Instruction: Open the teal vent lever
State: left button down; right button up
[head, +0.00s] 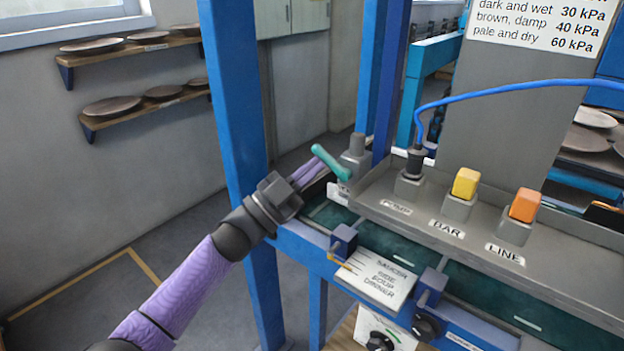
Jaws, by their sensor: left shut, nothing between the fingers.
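The teal vent lever (331,162) sits on a grey fitting (355,158) at the left end of the grey panel. It slants from upper left down to lower right. My left gripper (312,168) has purple fingers and is shut with nothing held. Its fingertips are right beside the lever's left side; I cannot tell whether they touch it. A white label under the lever is partly hidden. My right gripper is not in view.
The grey panel (385,213) carries a black plug with a blue cable, a yellow block (466,183) and an orange block (525,205). A blue post (233,90) stands close behind my left arm. Wall shelves hold plates.

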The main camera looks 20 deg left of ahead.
aim_at(324, 156)
pick_arm(q)
jog(key=r+m+g+p, duration=0.1)
jog(key=m+g+p, duration=0.1)
jog(key=m, duration=0.2)
jog(key=d+r+m+g+p, duration=0.1)
jog(key=m+g+p, duration=0.1)
jog(key=m, duration=0.2)
jog(key=r+m+g+p, duration=0.1)
jog(key=m+g+p, duration=0.1)
jog(key=m+p, duration=0.1)
jog(key=shift+s+d+r+m+g+h, duration=0.3)
jog(key=shift+s+d+r+m+g, duration=0.05)
jog(key=shift+d+r+m+g, duration=0.05)
jog(key=shift+d+m+g+p, duration=0.2)
jog(key=shift+m+g+p, duration=0.1)
jog(key=shift+m+p, duration=0.2)
jog(key=shift+s+d+m+y+p, duration=0.1)
jog(key=shift+d+m+y+p, duration=0.1)
jog(key=shift+m+y+p, duration=0.3)
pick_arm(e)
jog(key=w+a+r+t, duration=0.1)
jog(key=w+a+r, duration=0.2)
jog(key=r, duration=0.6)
pick_arm(q)
jog(key=shift+g, duration=0.3)
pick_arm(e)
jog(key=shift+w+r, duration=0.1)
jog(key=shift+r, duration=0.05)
